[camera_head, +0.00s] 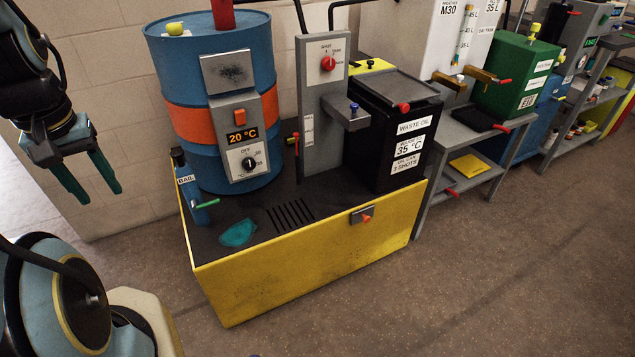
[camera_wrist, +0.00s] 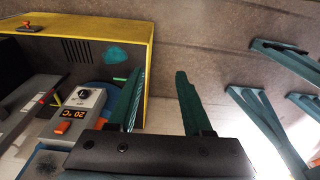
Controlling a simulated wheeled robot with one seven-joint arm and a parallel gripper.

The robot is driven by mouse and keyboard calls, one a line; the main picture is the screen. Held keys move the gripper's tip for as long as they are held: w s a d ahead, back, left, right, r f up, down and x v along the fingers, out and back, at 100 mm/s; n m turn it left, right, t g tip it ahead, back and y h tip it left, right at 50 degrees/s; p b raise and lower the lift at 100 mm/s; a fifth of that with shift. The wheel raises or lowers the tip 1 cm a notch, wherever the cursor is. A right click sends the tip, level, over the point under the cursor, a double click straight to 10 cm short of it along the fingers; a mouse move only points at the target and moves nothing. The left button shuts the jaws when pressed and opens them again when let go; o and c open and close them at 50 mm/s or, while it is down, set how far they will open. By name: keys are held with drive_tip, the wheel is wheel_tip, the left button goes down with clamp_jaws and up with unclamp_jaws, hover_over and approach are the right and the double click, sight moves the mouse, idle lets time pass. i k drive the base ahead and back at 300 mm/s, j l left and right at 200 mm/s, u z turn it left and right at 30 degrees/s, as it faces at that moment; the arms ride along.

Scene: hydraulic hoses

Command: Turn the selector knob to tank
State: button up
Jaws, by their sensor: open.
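I do not make this knob out in the wrist view. My gripper (camera_head: 100,197) is at the left in the head view, left of the blue drum and well apart from the knob. Its two teal fingers are spread and empty, as the wrist view (camera_wrist: 161,75) also shows.
A blue drum (camera_head: 218,165) with an orange band carries a black dial (camera_head: 248,163) and a "20 °C" display. A black waste oil box (camera_head: 388,135) stands right of the post. The yellow tray (camera_head: 300,265) holds them.

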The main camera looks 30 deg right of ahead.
sight(328, 64)
drive_tip(key=z, duration=1.4)
drive_tip(key=u, duration=1.5)
drive_tip(key=l, duration=0.35)
drive_tip(key=i+l, duration=0.15)
drive_tip(key=l, duration=0.2)
drive_tip(key=l+z, duration=0.1)
drive_tip(key=l, duration=0.3)
drive_tip(key=i, duration=0.05)
